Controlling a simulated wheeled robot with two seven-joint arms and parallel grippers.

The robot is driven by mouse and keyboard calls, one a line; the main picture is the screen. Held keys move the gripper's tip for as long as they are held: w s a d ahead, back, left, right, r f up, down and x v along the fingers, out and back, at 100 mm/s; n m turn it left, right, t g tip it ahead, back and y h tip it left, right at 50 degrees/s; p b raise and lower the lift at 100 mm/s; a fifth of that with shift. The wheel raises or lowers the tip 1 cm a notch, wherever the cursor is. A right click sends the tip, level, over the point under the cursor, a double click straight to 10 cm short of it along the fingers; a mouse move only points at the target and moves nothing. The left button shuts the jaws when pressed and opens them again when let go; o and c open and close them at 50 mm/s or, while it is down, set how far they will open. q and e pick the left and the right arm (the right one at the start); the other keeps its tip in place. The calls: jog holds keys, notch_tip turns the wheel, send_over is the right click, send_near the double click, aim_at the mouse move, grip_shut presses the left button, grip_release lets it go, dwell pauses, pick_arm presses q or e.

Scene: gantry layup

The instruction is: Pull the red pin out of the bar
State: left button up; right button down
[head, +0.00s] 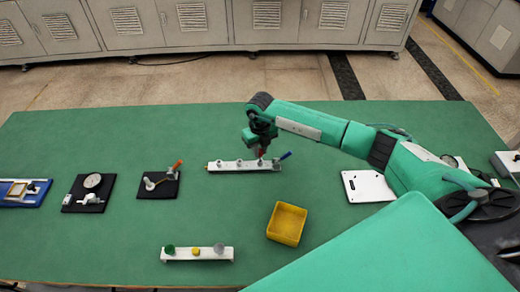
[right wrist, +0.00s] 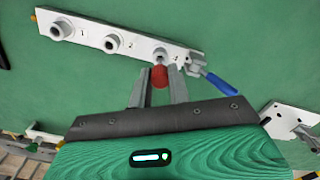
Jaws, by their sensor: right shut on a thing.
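The white bar (head: 232,165) lies at the middle of the green table, with several grey round sockets along it. In the right wrist view the bar (right wrist: 85,27) shows printed marks beside the sockets, and a blue-handled lever (right wrist: 222,86) at one end. My right gripper (head: 262,154) is over the right part of the bar. Its fingers are shut on the red pin (right wrist: 159,76), whose red head sits between the fingertips right at a grey socket. The pin's shaft is hidden, so I cannot tell how deep it sits. My left gripper is not in view.
An open yellow bin (head: 287,240) stands in front of the bar. A second white strip (head: 208,254) with green, yellow and grey knobs lies near the front edge. Black boards with fixtures (head: 158,185) are at left, a white plate (head: 366,187) at right. Table between is clear.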

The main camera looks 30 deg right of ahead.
aim_at(260, 150)
dwell(0.3)
jog(key=shift+r+p, duration=0.95)
jog(key=shift+r, duration=0.85)
